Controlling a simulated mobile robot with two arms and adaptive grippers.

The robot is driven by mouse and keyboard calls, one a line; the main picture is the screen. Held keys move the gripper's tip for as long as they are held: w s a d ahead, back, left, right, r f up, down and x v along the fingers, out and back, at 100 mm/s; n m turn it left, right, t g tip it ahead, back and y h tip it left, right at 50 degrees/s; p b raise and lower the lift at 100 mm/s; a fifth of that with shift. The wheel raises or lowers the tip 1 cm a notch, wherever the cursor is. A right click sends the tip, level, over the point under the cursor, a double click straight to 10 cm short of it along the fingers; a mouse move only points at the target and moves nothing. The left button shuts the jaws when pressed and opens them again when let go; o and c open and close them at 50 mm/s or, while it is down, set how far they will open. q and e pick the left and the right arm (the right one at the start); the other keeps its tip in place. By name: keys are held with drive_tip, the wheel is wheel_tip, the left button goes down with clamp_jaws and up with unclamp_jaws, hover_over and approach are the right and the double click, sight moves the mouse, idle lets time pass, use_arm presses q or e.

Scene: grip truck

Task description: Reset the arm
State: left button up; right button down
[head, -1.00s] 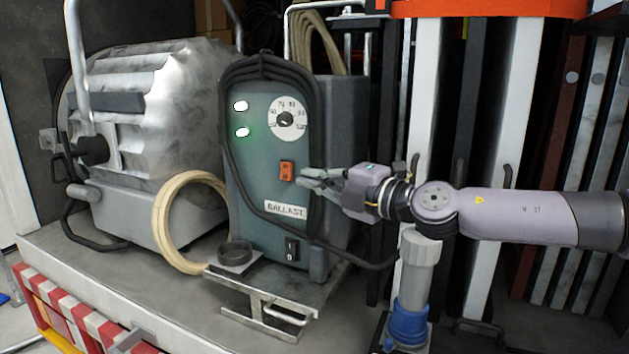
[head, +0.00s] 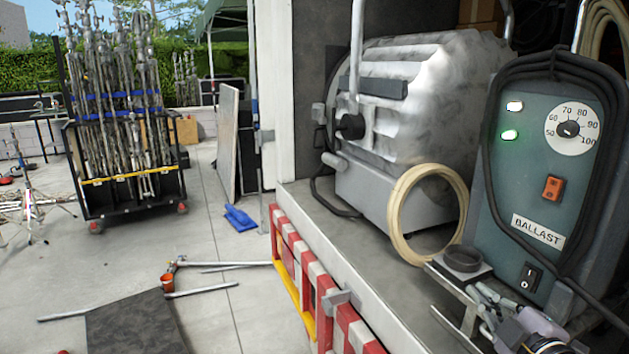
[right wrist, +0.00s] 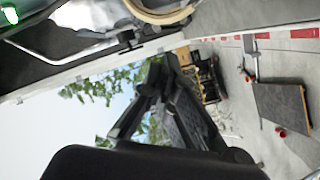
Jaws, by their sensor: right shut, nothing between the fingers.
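My right gripper (head: 487,308) is low at the right of the head view, in front of the ballast box and below its label. Its fingers are shut and empty. It also shows in the right wrist view (right wrist: 155,80), dark against the sky and ground, touching nothing. The teal ballast box (head: 513,190) carries a dial (head: 570,130), two lit lamps, an orange switch (head: 552,188) and a black switch (head: 530,277). My left gripper is not in view.
A large silver lamp housing (head: 415,90) and a coiled tan cable (head: 395,215) stand on the truck bed (head: 330,220), with red-white striping on its edge. A cart of stands (head: 130,205) is at the left. Open paving (head: 230,305) holds a dark mat (head: 135,325) and several poles.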

drive_tip(key=s+a+f+m+g+h, duration=0.1)
drive_tip(key=s+a+f+m+g, duration=0.25)
drive_tip(key=f, duration=0.55)
drive_tip(key=s+a+f+m+g+h, duration=0.1)
drive_tip(key=s+f+m+g+h, duration=0.1)
drive_tip(key=s+f+m, duration=0.35)
drive_tip(key=s+a+f+m+g+y, duration=0.1)
drive_tip(key=s+a+f+g, duration=0.25)
drive_tip(key=s+f, duration=0.55)
drive_tip(key=s+a+f+m+g, duration=0.1)
drive_tip(key=s+a+f+g, duration=0.1)
drive_tip(key=s+f+g, duration=0.5)
drive_tip(key=s+f+t, duration=0.1)
drive_tip(key=s+f, duration=0.1)
drive_tip(key=f, duration=1)
drive_tip(key=s+f, duration=0.2)
drive_tip(key=f, duration=1.1)
drive_tip(key=s+d+f+g, duration=0.1)
drive_tip(key=s+d+f, duration=0.2)
drive_tip(key=s+f, duration=1.3)
drive_tip(key=shift+s+d+f, duration=0.2)
drive_tip(key=shift+s+f, duration=0.15)
drive_tip(key=shift+s, duration=0.4)
drive_tip(key=c, duration=2.4)
unclamp_jaws()
